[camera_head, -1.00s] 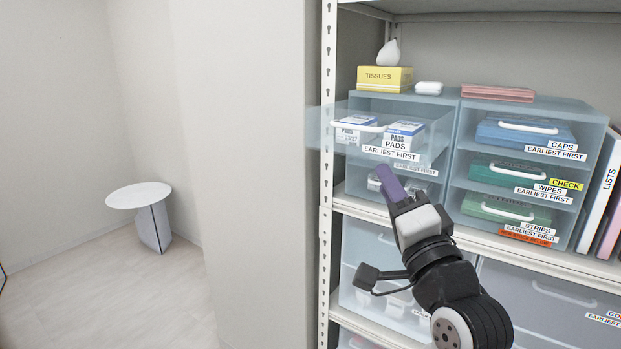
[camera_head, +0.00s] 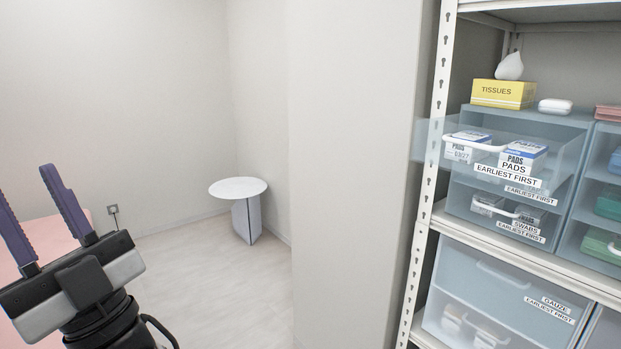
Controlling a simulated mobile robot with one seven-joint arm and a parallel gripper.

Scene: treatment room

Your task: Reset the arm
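My gripper (camera_head: 28,208) is at the lower left of the head view, with its two purple fingers pointing up and spread well apart. Nothing is between them. It is far to the left of the shelf and clear of it. The PADS drawer (camera_head: 430,142) on the shelf at right stands pulled out, with two boxes of pads (camera_head: 523,156) visible in it.
A metal shelf rack (camera_head: 432,200) fills the right side, with a tissue box (camera_head: 503,93) on top of the drawer unit. A small round white table (camera_head: 238,188) stands by the back wall. A pink surface (camera_head: 45,237) lies behind my gripper. Open floor (camera_head: 205,275) lies between.

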